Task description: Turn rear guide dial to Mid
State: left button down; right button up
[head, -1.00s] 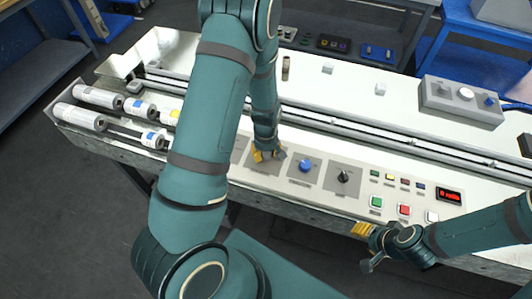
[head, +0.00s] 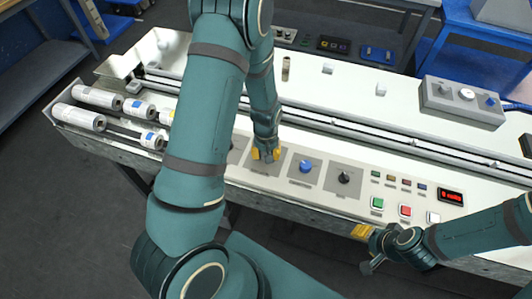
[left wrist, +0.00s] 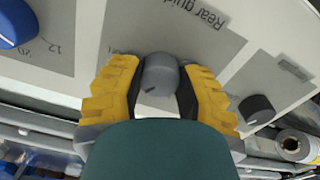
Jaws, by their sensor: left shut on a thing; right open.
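The rear guide dial is a grey knob (left wrist: 160,75) on a grey panel plate labelled "Rear guid..." (left wrist: 205,20) in the left wrist view. My left gripper (left wrist: 158,85) has its yellow fingers shut on the knob from both sides. The knob has a dark pointer mark near its lower edge; the position words around it are mostly hidden. In the head view the left gripper (head: 266,154) is down on the plate and hides the knob. My right gripper (head: 363,231) is open and empty by the panel's front edge.
A blue knob (head: 306,166) and a black knob (head: 344,177) sit to the right. Green (head: 377,203) and red (head: 405,211) buttons and a red display (head: 451,196) lie further right. My left arm covers part of the panel.

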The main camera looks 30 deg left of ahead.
pick_arm(q)
jog(key=shift+s, duration=0.1)
jog(key=c, duration=0.5)
grip_release()
jog(key=shift+f, duration=0.1)
jog(key=shift+r, duration=0.5)
notch_tip(320, 180, up, 11)
jog(key=shift+r, duration=0.1)
